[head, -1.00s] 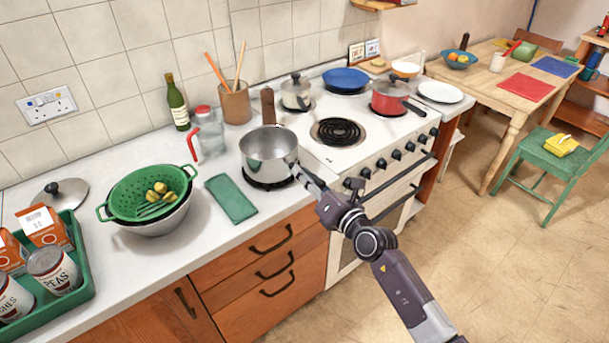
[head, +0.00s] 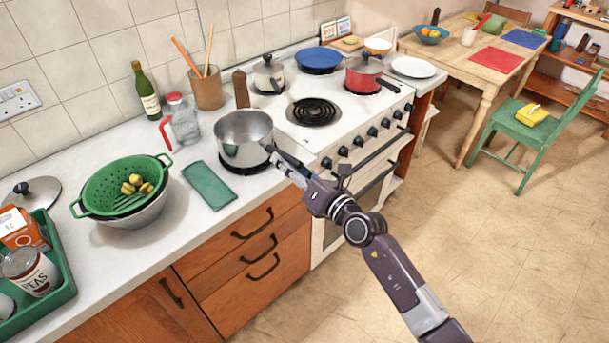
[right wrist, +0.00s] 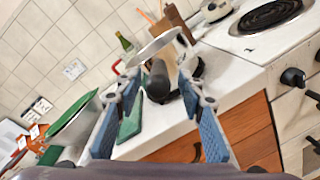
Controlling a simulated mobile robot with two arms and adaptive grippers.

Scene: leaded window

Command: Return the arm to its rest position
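My right gripper (head: 277,157) is just right of the steel saucepan (head: 243,140), at the front edge of the stove. In the right wrist view its two blue-padded fingers (right wrist: 160,88) are spread apart. The dark handle (right wrist: 157,82) of the saucepan lies between them, pointing toward the camera, with a visible gap on both sides. My left gripper is in neither view.
A green cloth (head: 208,185) and a green colander (head: 125,187) lie left of the stove. Stove knobs (head: 358,141) line the front. The floor (head: 470,240) on the right is clear.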

